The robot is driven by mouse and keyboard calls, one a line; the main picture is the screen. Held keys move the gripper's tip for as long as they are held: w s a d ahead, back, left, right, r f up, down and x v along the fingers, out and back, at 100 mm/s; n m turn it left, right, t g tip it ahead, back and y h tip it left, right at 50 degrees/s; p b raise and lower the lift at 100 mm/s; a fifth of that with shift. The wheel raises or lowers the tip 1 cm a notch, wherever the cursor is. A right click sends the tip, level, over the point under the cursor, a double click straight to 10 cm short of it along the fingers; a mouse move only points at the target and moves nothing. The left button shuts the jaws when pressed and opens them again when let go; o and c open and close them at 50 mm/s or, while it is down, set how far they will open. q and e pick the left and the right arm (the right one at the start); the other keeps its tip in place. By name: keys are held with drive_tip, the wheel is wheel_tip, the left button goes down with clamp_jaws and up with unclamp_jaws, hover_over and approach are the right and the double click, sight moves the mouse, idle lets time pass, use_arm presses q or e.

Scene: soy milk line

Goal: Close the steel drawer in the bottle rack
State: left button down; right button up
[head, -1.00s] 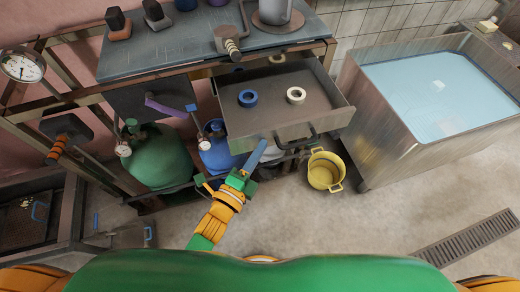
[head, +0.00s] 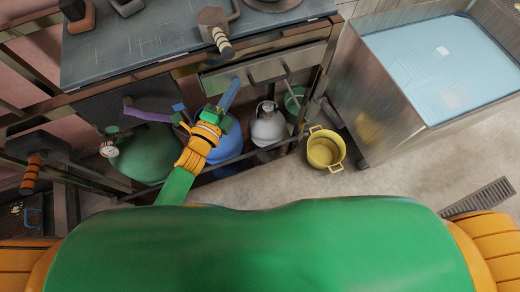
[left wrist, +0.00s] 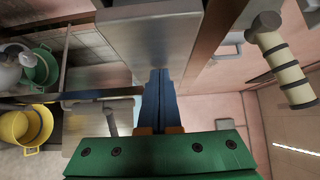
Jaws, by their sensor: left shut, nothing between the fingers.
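The steel drawer (head: 307,60) is in the rack just under the worktop, at the upper middle of the head view. Its front lies close below the worktop's edge, and none of its inside shows. Whether a small gap is left I cannot tell. My left gripper (head: 229,97) is shut and empty, its blue fingers pointing up at the left part of the drawer front. In the left wrist view the shut fingers (left wrist: 159,98) point towards a steel panel (left wrist: 150,38), which looks like the drawer front. Contact cannot be made out. My right gripper is out of view.
Green, blue and grey gas bottles (head: 269,125) stand below the drawer behind a low rail. A yellow pot (head: 325,150) is on the floor to the right, beside a steel water tank (head: 383,95). A hammer-like tool (head: 214,22) lies on the worktop (head: 140,45).

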use_arm(q)
drive_tip(key=shift+w+a+r, duration=0.1)
drive_tip(key=shift+w+r, duration=0.05)
drive_tip(key=shift+w, duration=0.2)
drive_tip(key=shift+r, duration=0.1)
idle(0.5)
